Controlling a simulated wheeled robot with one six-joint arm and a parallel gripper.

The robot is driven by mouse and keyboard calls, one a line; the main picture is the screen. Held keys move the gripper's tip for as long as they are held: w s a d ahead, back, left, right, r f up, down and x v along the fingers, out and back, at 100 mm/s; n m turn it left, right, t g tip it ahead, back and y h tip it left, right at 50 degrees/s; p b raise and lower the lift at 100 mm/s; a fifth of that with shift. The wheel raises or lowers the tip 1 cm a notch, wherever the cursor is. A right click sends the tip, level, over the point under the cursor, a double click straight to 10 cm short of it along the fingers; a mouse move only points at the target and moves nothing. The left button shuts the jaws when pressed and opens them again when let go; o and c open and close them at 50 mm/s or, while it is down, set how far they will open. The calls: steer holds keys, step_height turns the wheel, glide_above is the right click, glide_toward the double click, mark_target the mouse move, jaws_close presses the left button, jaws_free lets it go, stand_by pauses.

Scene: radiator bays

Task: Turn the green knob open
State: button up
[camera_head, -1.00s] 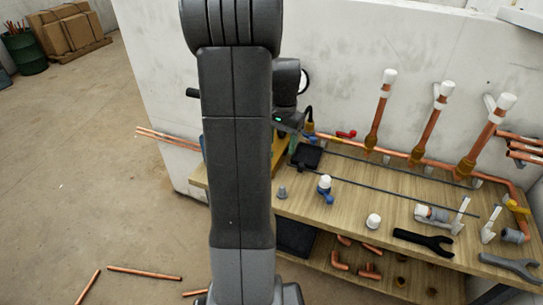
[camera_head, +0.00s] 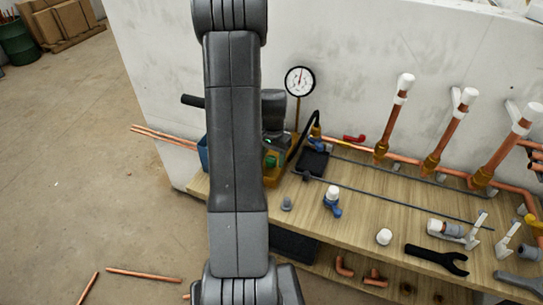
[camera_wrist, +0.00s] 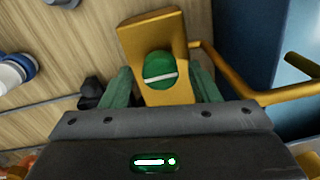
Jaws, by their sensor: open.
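The green knob (camera_wrist: 160,70) is round, with a white line across its face that lies nearly level in the wrist view. It sits on an upright yellow-brass plate (camera_wrist: 158,28). My gripper (camera_wrist: 161,80) is open, with a green finger on each side of the plate and knob. Whether either finger touches the knob I cannot tell. In the head view my gripper (camera_head: 271,160) is low over the left end of the bench, partly behind my arm. The yellow mount (camera_head: 272,182) shows there beneath it, and the knob's face is not clear.
A round gauge (camera_head: 299,81) stands behind my gripper near the wall. A brass-coloured bar (camera_wrist: 270,96) and a blue surface (camera_wrist: 255,50) lie close on the right in the wrist view. The wooden bench (camera_head: 375,220) holds a blue-based white fitting (camera_head: 332,195) and a black wrench (camera_head: 437,259).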

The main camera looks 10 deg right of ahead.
steer(key=c, duration=1)
steer(key=shift+n, duration=0.3)
steer(key=n+b, duration=0.2)
steer(key=n, duration=0.1)
steer(key=shift+w+f, duration=0.1)
steer(key=n+b, duration=0.2)
steer(key=n, duration=0.3)
steer(key=n+b, duration=0.1)
steer(key=n, duration=0.3)
steer(key=shift+a+n, duration=0.1)
steer(key=shift+n, duration=0.2)
steer(key=n+b, duration=0.1)
steer(key=n, duration=0.3)
steer(key=shift+n, duration=0.3)
